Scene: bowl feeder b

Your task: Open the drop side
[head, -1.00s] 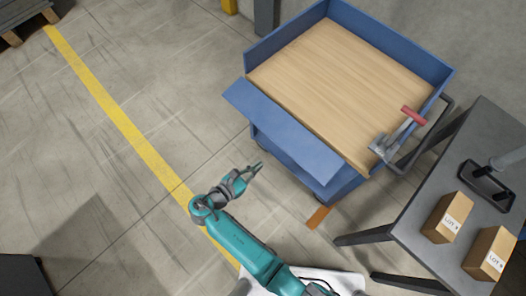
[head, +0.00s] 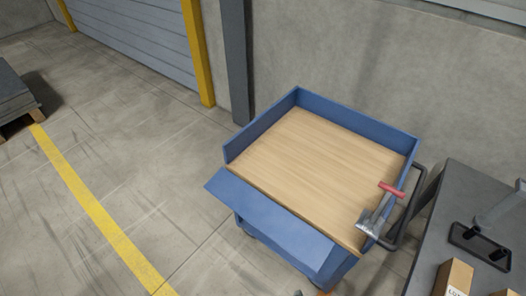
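The blue cart (head: 345,118) has a wooden deck (head: 300,165) with raised blue walls at the back, left and right. Its front drop side (head: 268,218) is folded outward and down, sloping away from the deck's front edge, so that edge is open. A grey metal clamp or lever with a red handle (head: 391,189) stands at the deck's right front corner. My gripper is outside the head view now.
A dark table (head: 450,215) with a cardboard box (head: 454,278) and a black-based stand (head: 480,245) is at the right. A grey post (head: 236,60) and wall are behind. Floor left of the cart is clear, crossed by a yellow line (head: 95,210).

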